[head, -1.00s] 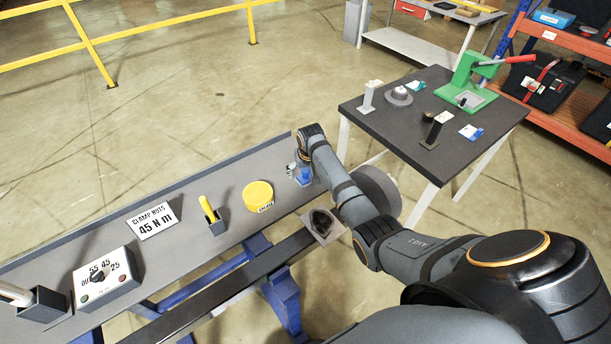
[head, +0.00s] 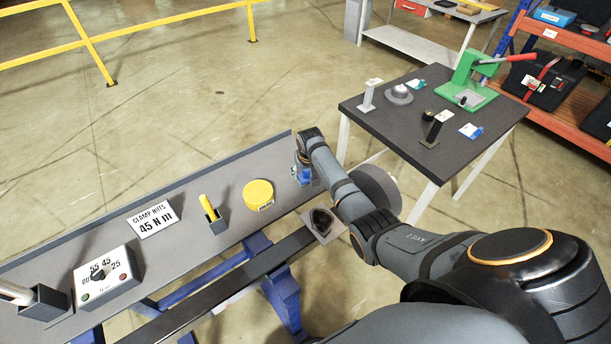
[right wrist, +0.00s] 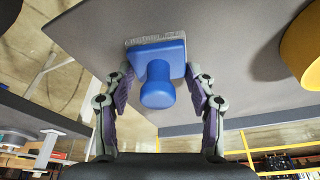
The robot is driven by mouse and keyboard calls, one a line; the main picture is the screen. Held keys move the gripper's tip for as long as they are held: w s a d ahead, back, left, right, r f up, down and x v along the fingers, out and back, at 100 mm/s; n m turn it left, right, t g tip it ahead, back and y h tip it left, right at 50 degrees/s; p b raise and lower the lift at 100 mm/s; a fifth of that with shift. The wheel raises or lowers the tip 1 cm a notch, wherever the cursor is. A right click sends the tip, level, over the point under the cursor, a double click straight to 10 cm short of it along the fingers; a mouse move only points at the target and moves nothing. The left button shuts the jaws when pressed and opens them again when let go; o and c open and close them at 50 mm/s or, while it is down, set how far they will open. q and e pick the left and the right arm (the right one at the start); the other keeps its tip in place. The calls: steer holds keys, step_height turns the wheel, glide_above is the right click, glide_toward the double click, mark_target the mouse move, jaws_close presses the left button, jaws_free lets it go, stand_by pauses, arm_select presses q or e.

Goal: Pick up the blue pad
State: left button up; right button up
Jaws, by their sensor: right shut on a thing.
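The blue pad (right wrist: 158,72) has a round blue knob towards the camera and a grey, bristly-looking strip along its far edge. My right gripper (right wrist: 158,78) is shut on it, with one finger on each side. In the head view the blue pad (head: 305,176) shows small at the right end of the long grey bench (head: 180,240), partly hidden by my right gripper (head: 301,172). I cannot tell whether the pad touches the bench top or is just above it. My left gripper is out of view.
A yellow round tin (head: 258,194) stands left of the gripper. Further left are a yellow-handled tool in a holder (head: 212,216), a "45 N m" sign (head: 153,219) and a dial box (head: 106,279). A dark table (head: 400,130) with a green press (head: 468,85) stands right.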

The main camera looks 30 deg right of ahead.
steer(key=shift+r, duration=0.3)
step_height(320, 180, up, 3)
steer(key=shift+f, duration=0.15)
steer(key=s+a+r+b, duration=0.3)
steer(key=s+a+r, duration=0.4)
steer(key=s+r, duration=0.2)
steer(key=s, duration=0.2)
steer(key=shift+s+a+r, duration=0.3)
steer(key=shift+s+r, duration=0.05)
steer(key=shift+s, duration=0.05)
